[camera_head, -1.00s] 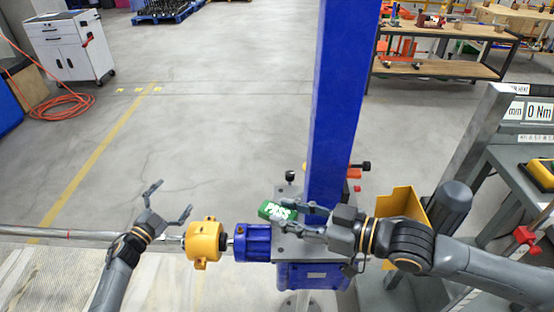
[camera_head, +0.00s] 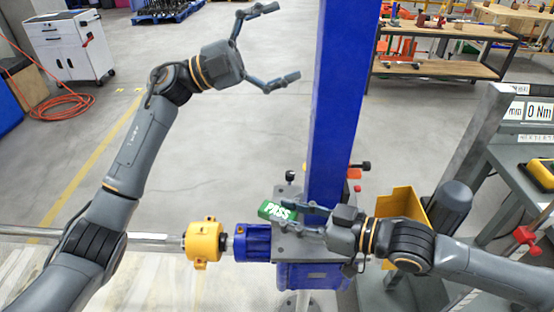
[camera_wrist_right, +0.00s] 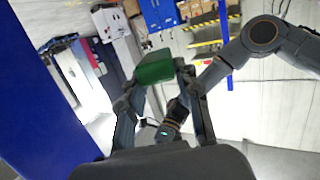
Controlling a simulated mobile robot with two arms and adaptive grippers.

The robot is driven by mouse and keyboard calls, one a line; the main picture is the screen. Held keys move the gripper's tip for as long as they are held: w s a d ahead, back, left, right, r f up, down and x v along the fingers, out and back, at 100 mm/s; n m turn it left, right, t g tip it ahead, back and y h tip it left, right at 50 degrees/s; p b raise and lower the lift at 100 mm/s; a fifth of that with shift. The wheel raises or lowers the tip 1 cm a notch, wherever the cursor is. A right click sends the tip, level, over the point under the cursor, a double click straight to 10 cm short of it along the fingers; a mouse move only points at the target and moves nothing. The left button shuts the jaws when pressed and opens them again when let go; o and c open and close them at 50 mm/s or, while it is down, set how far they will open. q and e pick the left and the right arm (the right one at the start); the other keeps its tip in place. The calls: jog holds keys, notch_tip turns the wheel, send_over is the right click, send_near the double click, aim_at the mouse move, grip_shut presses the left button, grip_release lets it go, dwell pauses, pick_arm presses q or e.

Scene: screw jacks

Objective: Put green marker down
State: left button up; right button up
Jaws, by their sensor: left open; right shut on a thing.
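The green marker (camera_head: 277,211), lettered PASS, is a small block above the grey top of the blue jack fixture, left of the blue column. My right gripper (camera_head: 305,217) is shut on it, fingers pointing left. In the right wrist view the marker (camera_wrist_right: 154,68) sits between the fingertips of my right gripper (camera_wrist_right: 160,80). Whether it touches the fixture cannot be told. My left gripper (camera_head: 275,48) is open and empty, raised high near the upper part of the column, its fingers spread to the right.
The blue column (camera_head: 341,100) stands just behind the marker. A blue motor-like part (camera_head: 253,243) and a yellow collar (camera_head: 204,242) on a long rod lie to the left. A yellow bin (camera_head: 402,207) is behind my right wrist. A grey bench (camera_head: 520,165) stands right.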

pick_arm(q)
jog(key=s+d+r+m+g+y, duration=0.35)
jog(key=s+d+m+g, duration=0.2)
jog(key=s, duration=0.25)
jog(key=s+d+m+y, duration=0.1)
jog(key=s+d+y, duration=0.1)
jog(key=s+d, duration=0.2)
pick_arm(e)
jog(key=shift+s, duration=0.1)
jog(key=shift+d, duration=0.1)
pick_arm(q)
jog(key=m+t+y, duration=0.3)
jog(key=t+y, duration=0.2)
jog(key=y, duration=1.1)
send_over(277, 213)
notch_tip(277, 213, down, 19)
notch_tip(277, 213, down, 12)
jog(key=shift+r, duration=0.2)
